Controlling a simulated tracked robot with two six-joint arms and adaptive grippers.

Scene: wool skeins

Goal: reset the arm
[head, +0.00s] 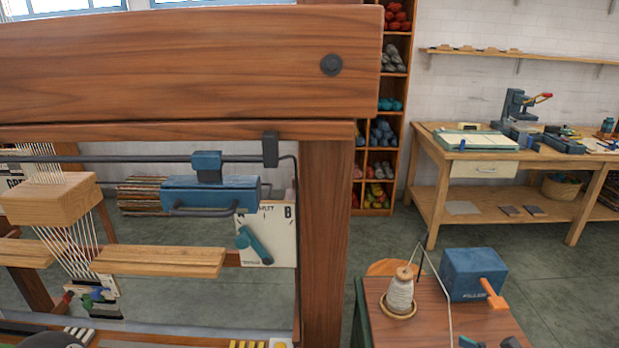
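Neither of my grippers can be made out in the head view. No arm reaches in from the left or right side. A wooden loom frame (180,65) fills the left half, with a thick beam across the top and a post (323,240) at its right. On the loom, a blue block with a handle (210,192) hangs from a dark rail. A pale plate (280,222) marked B carries a tilted teal lever (254,246). Dark parts (510,342) are cut off at the bottom right edge; I cannot tell what they are.
A small wooden table (430,305) at the lower right bears a thread cone (400,293) and a blue box (474,274) with an orange handle. A yarn shelf (400,90) and workbench (455,175) stand behind. Grey floor (390,238) between them is clear.

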